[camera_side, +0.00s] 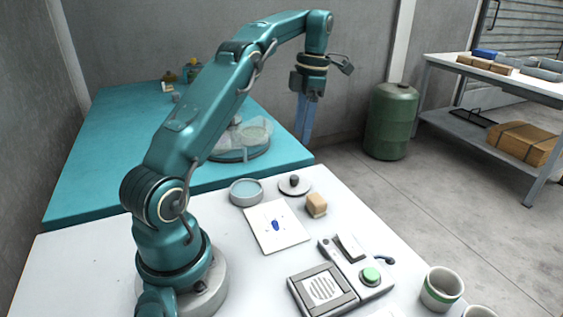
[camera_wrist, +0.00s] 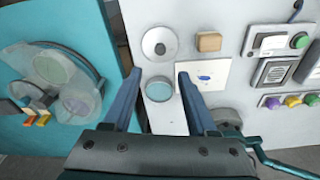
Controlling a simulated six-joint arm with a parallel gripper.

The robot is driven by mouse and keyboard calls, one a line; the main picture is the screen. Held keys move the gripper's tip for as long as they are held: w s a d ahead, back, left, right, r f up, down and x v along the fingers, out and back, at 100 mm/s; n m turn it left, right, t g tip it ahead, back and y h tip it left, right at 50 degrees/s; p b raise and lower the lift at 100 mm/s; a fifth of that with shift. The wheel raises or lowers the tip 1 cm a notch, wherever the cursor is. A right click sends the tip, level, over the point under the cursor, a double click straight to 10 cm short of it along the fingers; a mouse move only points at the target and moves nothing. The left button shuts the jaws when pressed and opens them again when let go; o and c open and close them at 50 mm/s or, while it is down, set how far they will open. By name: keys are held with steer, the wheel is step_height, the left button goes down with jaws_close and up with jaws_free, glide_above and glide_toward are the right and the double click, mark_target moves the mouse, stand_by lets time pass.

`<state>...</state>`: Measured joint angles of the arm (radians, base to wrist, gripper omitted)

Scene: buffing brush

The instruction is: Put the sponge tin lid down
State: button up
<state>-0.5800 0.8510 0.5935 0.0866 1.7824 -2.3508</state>
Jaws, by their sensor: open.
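The sponge tin lid (camera_side: 300,190), a pale round disc with a dark knob, lies flat on the white table, knob up. It also shows in the wrist view (camera_wrist: 150,48). The open sponge tin (camera_side: 246,192), round with pale blue inside, stands beside it, apart; it shows in the wrist view too (camera_wrist: 159,90). My gripper (camera_side: 304,138) is raised well above the table, its blue fingers pointing down. In the wrist view its fingers (camera_wrist: 159,73) are spread apart, with nothing between them.
A tan block (camera_side: 316,205) and a white card with a blue mark (camera_side: 290,236) lie near the lid. A switch panel with a green button (camera_side: 371,275) and cups (camera_side: 440,291) are nearer the front. A round machine (camera_side: 240,153) sits on the teal table (camera_side: 110,160).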

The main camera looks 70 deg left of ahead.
steer(key=s+d+r+m+t+y, duration=0.15)
steer(key=d+r+m, duration=0.25)
steer(key=d+m, duration=0.4)
steer(key=s+d+r+m+t+h, duration=0.1)
steer(key=s+d+r+m+t, duration=0.15)
steer(key=d+m, duration=0.45)
steer(key=s+d+f+m+t, duration=0.1)
steer(key=s+d+f+m, duration=0.1)
steer(key=s+m, duration=0.3)
steer(key=s+d+f+m+t, duration=0.2)
steer(key=s+d+m, duration=0.2)
steer(key=m, duration=0.9)
steer(key=shift+s+d+f+m, duration=0.35)
steer(key=shift+s+d+m, duration=0.05)
steer(key=shift+s, duration=0.75)
